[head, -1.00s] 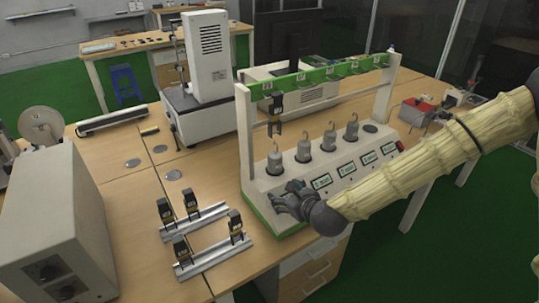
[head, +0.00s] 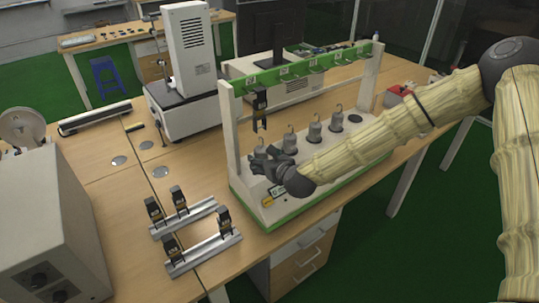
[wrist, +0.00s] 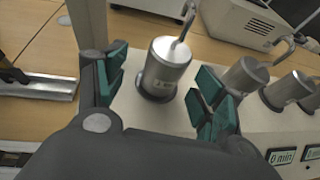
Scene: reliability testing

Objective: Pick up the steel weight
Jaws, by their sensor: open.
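Several grey steel weights with hooks on top stand upright in a row on the base of a white and green test stand (head: 372,98). The leftmost steel weight (head: 260,151) is partly hidden by my gripper (head: 265,166) in the head view. In the wrist view this weight (wrist: 166,66) stands between and just beyond the green-padded fingertips of my gripper (wrist: 162,86). The jaws are open, with visible gaps to the weight on both sides.
A black clip (head: 260,104) hangs from the green top bar above the leftmost weight. Metal rails with black clips (head: 203,254) lie on the table at front left. A large grey box (head: 45,220) stands at far left. Small displays line the stand's front.

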